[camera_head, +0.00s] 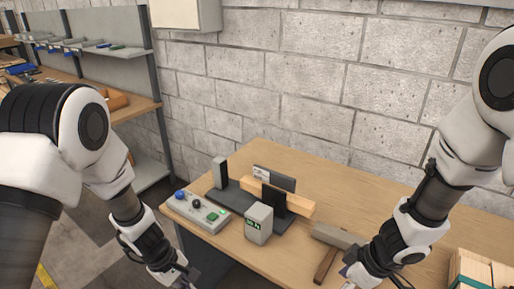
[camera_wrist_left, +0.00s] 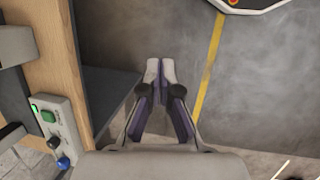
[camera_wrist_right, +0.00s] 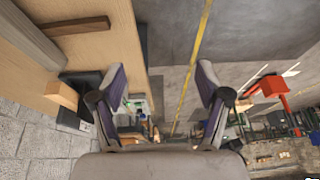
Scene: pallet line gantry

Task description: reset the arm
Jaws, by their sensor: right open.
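My left gripper (camera_wrist_left: 160,72) points down past the front edge of the table, over the floor. Its fingertips are together with nothing visible between them. It also shows at the bottom of the head view, left of centre, in front of the control box. My right gripper (camera_wrist_right: 163,80) is open and empty, its fingers wide apart near the table's front edge. In the head view it is partly cut off at the bottom, right of the mallet. Both arms are bent, with the forearms reaching down.
A wooden crate (camera_head: 472,264) stands at right. Shelving (camera_head: 140,108) is at left. Behind is a block wall.

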